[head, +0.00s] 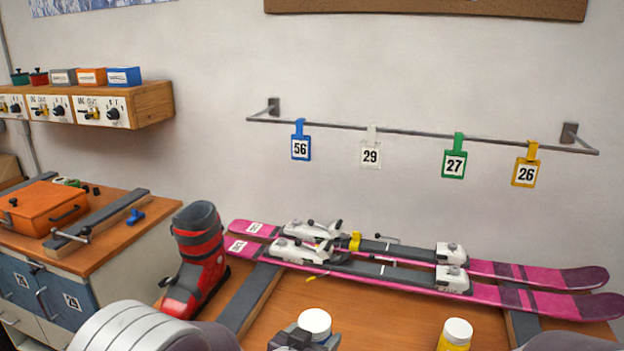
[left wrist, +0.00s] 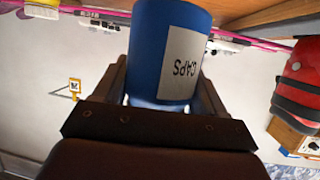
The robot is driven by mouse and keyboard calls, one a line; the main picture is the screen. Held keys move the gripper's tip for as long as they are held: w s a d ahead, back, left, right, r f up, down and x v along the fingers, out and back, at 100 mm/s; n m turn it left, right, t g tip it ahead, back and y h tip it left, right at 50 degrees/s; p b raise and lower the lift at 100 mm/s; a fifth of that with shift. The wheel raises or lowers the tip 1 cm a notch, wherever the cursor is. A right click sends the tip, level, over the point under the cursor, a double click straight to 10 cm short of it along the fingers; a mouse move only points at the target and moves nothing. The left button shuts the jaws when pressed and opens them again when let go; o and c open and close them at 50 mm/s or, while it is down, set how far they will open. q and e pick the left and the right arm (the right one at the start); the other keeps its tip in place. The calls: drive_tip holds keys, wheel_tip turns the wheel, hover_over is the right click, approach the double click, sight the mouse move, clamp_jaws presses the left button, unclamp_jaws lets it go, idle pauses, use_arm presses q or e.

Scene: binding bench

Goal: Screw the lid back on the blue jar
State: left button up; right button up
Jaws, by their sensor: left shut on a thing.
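The blue jar (left wrist: 165,45) with a white "CAPS" label stands between the fingers of my left gripper (left wrist: 160,100) in the left wrist view, where the picture is upside down. The gripper is shut on the jar. In the head view my left gripper (head: 300,338) is at the bottom edge, and a round white lid (head: 314,322) shows from above at the jar's top. A pale edge of it shows in the wrist view beside the gripper. I cannot tell whether the lid is tight. The jar's body is mostly cut off in the head view. My right gripper is not in view.
A yellow jar (head: 454,340) with a white lid stands to the right on the bench (head: 375,317). Pink skis (head: 530,298) with bindings lie across the back. A red and black boot (head: 198,262) stands at the left. Bare wood lies between the jars and skis.

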use_arm(q)
drive_tip(key=s+a+f+n+y+p, duration=0.1)
drive_tip(key=a+f+n+y+p, duration=0.1)
drive_tip(key=a, duration=0.7)
drive_tip(key=a+f+n+t+y+p, duration=0.1)
drive_tip(key=a+f+n+y+p, duration=0.2)
drive_tip(key=a, duration=0.7)
wheel_tip(320, 180, down, 2)
drive_tip(key=shift+s+a+y+p, duration=0.3)
drive_tip(key=shift+y+p, duration=0.2)
drive_tip(key=shift+p, duration=0.35)
drive_tip(key=shift+d, duration=0.1)
drive_tip(key=s+d+f+m+g+h, duration=0.1)
drive_tip(key=s+d+f+m+h, duration=0.1)
drive_tip(key=d+m+h, duration=0.2)
drive_tip(key=s+d+f+m+g+h, duration=0.1)
drive_tip(key=d+h, duration=0.4)
drive_tip(key=d, duration=0.5)
drive_tip(key=s+f+m, duration=0.1)
drive_tip(key=s+m, duration=0.1)
drive_tip(key=shift+s+d+f+m+g, duration=0.3)
drive_tip(key=shift+d+m+g, duration=0.1)
